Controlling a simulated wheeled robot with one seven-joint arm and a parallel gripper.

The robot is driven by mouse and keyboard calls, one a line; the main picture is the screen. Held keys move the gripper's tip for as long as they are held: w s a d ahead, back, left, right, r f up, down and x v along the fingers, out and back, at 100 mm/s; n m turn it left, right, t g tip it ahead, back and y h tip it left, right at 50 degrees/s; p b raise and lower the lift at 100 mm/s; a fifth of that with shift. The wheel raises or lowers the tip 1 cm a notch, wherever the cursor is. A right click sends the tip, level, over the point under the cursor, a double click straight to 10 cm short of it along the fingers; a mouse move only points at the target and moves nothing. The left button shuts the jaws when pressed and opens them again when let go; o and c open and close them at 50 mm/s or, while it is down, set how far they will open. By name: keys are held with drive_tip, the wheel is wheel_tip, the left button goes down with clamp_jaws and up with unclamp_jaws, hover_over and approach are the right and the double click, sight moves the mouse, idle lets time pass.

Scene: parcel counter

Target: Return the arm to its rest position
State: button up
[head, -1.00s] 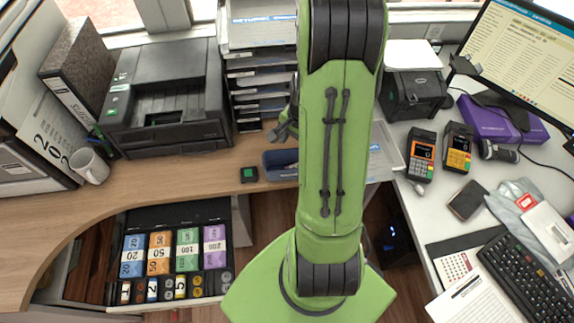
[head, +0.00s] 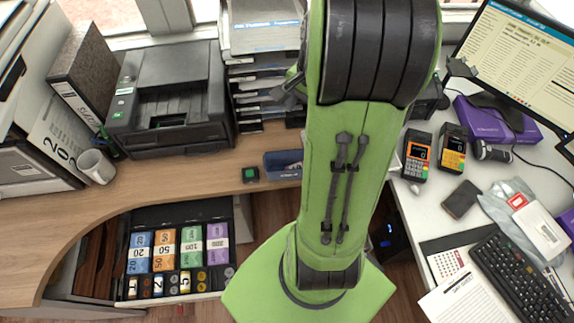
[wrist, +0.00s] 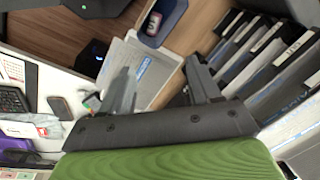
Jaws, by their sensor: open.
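My gripper (wrist: 160,88) shows in the wrist view with its two dark fingers spread apart and nothing between them. It hangs above the counter, with a blue tray (wrist: 160,20) and a clear-covered sheet (wrist: 135,70) beyond the fingers. In the head view my green arm rises through the middle of the picture. Only a small dark part of my gripper (head: 287,92) shows there, left of the arm, beside the paper trays. The arm hides part of the counter behind it.
An open cash drawer (head: 180,215) with banknote bundles lies at the lower left. A printer (head: 168,105) and stacked paper trays (head: 262,75) stand behind. Card terminals (head: 417,155), a keyboard (head: 525,280) and a monitor (head: 525,60) are on the right counter.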

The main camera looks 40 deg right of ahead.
drive_tip(key=s+a+r+n+t, duration=0.1)
drive_tip(key=s+a+r+n, duration=0.2)
drive_tip(key=a+n, duration=0.2)
drive_tip(key=s+a+r+n+t, duration=0.1)
drive_tip(key=s+a+r+n, duration=0.1)
drive_tip(key=a+n, duration=0.3)
drive_tip(key=s+a+r+n+t, duration=0.2)
drive_tip(key=a+n, duration=0.4)
drive_tip(key=a, duration=0.4)
wheel_tip(320, 180, up, 2)
drive_tip(key=shift+s+a, duration=0.2)
drive_tip(key=shift+s, duration=0.65)
